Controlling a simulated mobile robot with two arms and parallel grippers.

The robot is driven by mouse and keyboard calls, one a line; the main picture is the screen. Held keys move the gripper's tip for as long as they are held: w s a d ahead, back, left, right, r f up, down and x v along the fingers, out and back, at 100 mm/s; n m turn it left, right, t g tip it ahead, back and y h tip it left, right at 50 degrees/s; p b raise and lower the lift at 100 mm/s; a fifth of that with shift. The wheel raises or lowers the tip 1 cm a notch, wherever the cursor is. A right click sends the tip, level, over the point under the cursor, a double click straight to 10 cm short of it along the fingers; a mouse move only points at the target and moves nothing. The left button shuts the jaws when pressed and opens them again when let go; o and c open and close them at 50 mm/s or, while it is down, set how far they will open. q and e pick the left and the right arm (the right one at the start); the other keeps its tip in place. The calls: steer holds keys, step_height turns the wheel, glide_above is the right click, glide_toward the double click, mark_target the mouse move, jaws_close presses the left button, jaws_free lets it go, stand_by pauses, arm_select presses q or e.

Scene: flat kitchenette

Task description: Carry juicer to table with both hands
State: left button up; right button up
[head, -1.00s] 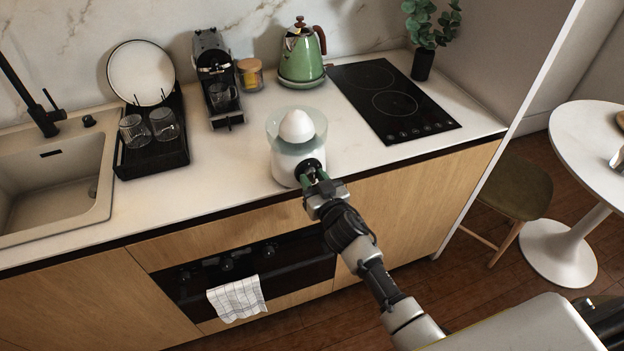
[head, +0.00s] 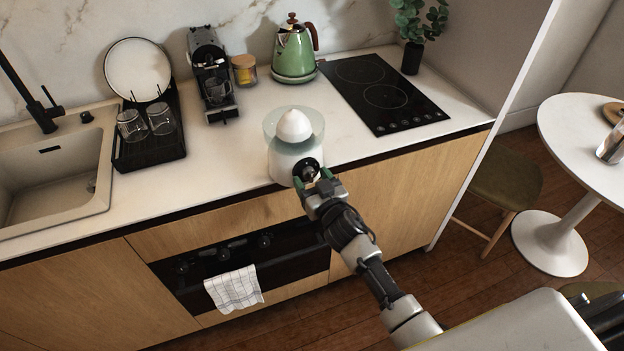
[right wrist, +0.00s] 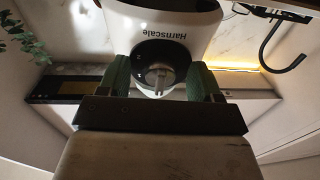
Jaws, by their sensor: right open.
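The white juicer (head: 283,160) with a clear bowl and white cone stands upright on the counter near its front edge. In the right wrist view the juicer (right wrist: 190,22) is close ahead, upside down in the picture. My left gripper is not in view. The white round table (head: 570,135) stands at the right.
A black hob (head: 385,93), green kettle (head: 293,52), glass jar (head: 244,70) and coffee machine (head: 212,80) stand behind the juicer. A dish rack (head: 150,150) and sink (head: 50,175) are left. A stool (head: 505,180) stands beside the table. A metal cup is on the table.

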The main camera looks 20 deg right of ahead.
steer(key=s+d+b, duration=0.1)
steer(key=s, duration=0.9)
steer(key=shift+s+d+b, duration=0.2)
steer(key=shift+s+b, duration=0.15)
